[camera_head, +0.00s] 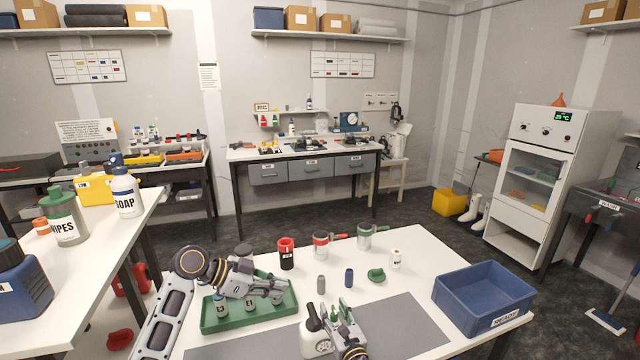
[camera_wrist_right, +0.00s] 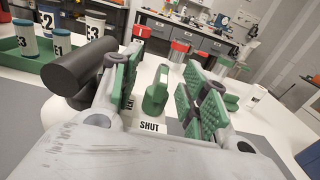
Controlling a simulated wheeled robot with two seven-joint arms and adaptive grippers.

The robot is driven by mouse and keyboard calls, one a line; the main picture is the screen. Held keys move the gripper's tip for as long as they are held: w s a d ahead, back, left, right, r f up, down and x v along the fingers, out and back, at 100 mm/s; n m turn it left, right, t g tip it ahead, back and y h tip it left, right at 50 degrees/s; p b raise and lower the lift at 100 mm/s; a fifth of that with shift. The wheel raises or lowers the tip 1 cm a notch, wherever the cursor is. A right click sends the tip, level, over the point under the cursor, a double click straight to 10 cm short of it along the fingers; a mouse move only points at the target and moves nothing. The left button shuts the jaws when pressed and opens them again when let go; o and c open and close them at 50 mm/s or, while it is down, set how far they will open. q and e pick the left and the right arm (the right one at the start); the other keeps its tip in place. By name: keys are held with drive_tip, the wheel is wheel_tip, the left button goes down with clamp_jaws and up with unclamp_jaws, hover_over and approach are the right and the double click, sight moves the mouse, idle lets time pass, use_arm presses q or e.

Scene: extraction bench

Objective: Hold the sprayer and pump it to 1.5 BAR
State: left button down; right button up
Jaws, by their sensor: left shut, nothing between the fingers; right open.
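The white sprayer (camera_head: 314,343) stands at the front of the table on the grey mat, with a round gauge on its side too small to read. Its black pump handle (camera_head: 312,319) points up; in the right wrist view the handle (camera_wrist_right: 80,66) is left of the fingers. My right gripper (camera_head: 338,312) is open beside the sprayer. In the right wrist view a green upright part (camera_wrist_right: 155,95) shows between its fingers (camera_wrist_right: 160,95), above a "SHUT" label; contact cannot be told. My left gripper (camera_head: 281,292) is shut and empty above the green tray (camera_head: 249,322).
The green tray holds labelled vials (camera_head: 220,306). A blue bin (camera_head: 462,302) sits right; the mat between is clear.

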drive_tip(key=shift+s, duration=0.15)
drive_tip(key=v, duration=1.1)
drive_tip(key=shift+s+d, duration=0.2)
drive_tip(key=shift+s, duration=0.1)
idle(0.6)
